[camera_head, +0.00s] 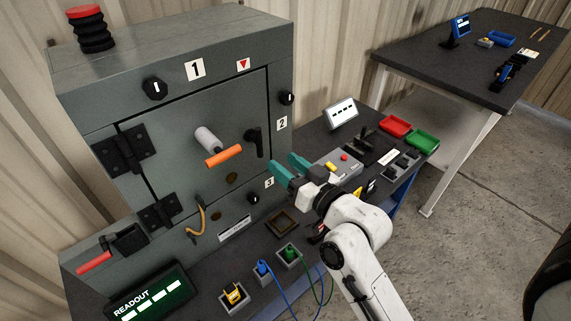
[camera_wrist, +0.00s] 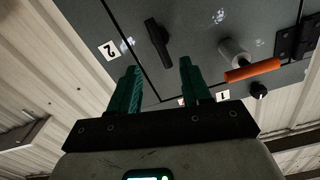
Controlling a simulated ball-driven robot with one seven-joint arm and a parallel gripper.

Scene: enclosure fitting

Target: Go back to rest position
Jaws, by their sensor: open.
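My gripper (camera_head: 286,170) is open and empty, its two teal fingers in front of the right part of the grey enclosure (camera_head: 190,75). In the wrist view the gripper (camera_wrist: 160,88) points at the enclosure's face, with a black latch handle (camera_wrist: 158,44) showing between and beyond the fingertips. The enclosure door (camera_head: 165,150) looks closed. It carries a handle with an orange grip (camera_head: 224,156) and a black latch handle (camera_head: 254,143). Whether the fingers touch the enclosure cannot be told, but nothing is held.
On the bench right of the enclosure stand a grey button box (camera_head: 340,168), a small display (camera_head: 341,113), a red tray (camera_head: 396,126) and a green tray (camera_head: 422,142). Sockets with blue and green cables (camera_head: 262,270) lie in front. A second table (camera_head: 440,60) stands behind right.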

